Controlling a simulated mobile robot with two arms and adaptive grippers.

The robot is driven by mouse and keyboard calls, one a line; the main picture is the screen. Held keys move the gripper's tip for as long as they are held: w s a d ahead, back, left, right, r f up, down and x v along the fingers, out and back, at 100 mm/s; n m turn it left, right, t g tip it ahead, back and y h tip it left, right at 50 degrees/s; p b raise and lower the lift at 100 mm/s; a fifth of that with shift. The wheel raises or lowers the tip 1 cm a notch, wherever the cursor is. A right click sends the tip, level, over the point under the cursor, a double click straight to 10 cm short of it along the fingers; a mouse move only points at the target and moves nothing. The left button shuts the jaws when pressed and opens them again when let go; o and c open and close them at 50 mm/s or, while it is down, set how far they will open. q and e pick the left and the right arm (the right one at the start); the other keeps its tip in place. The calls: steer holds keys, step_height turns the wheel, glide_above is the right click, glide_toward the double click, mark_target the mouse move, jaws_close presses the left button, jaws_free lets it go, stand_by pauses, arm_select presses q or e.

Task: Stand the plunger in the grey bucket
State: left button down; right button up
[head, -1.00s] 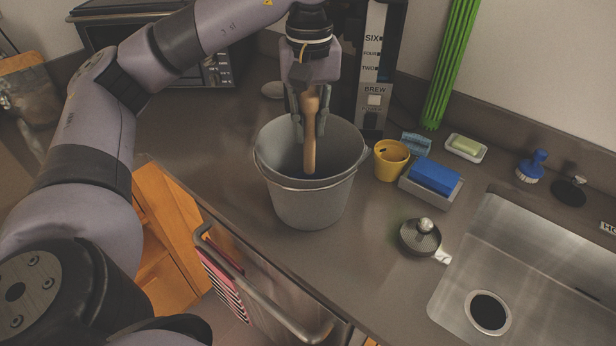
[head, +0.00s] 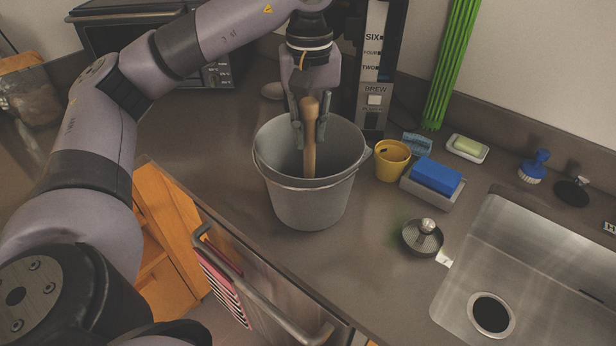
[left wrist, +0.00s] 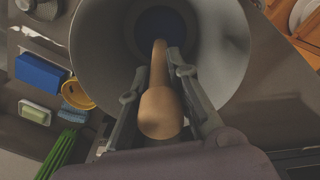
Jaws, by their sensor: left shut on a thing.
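The plunger (head: 310,137) has a light wooden handle that points up out of the grey bucket (head: 312,205). My left gripper (head: 304,122) is over the bucket's mouth, its fingers on either side of the handle's upper part and shut on it. In the left wrist view the plunger (left wrist: 159,101) runs down between my fingers (left wrist: 160,88) into the bucket (left wrist: 95,45). A dark bluish round shape shows at the bucket's bottom. In the head view the plunger's lower end is hidden by the bucket's front wall. My right gripper is not in view.
To the right are a yellow cup (head: 390,168), a blue sponge (head: 436,176) in a grey holder, a sink strainer (head: 422,238) and the sink (head: 535,270). The counter left of the bucket is clear.

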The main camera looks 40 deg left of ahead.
arm_select(q)
steer(key=shift+f, duration=0.15)
steer(key=c, duration=1.4)
jaws_free()
step_height(320, 180, up, 12)
steer(key=shift+r, duration=0.1)
